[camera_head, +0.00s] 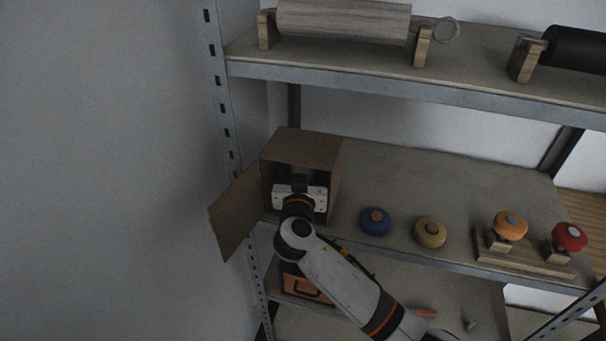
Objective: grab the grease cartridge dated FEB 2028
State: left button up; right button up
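No grease cartridge and no date print can be made out. An open cardboard box (300,147) stands at the left end of the middle shelf, its flap (237,212) swung out to the left. My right arm comes up from the lower right, and my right gripper (299,186) is at the box's open front, reaching inside. Its fingers and whatever is in front of them are hidden by the gripper body and the dark box interior. My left gripper is not in view.
On the middle shelf (385,170) sit a blue knob (376,221), a yellow knob (430,232), and a wooden stand (520,258) with orange and red knobs. Rollers on wooden supports lie on the upper shelf (480,70). An orange-brown case (303,284) is below. A grey wall borders the left.

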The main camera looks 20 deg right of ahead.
jog(key=shift+w, duration=0.15)
jog(key=shift+c, duration=0.2)
jog(key=c, duration=1.2)
jog(key=shift+c, duration=0.2)
jog(key=shift+r, duration=0.15)
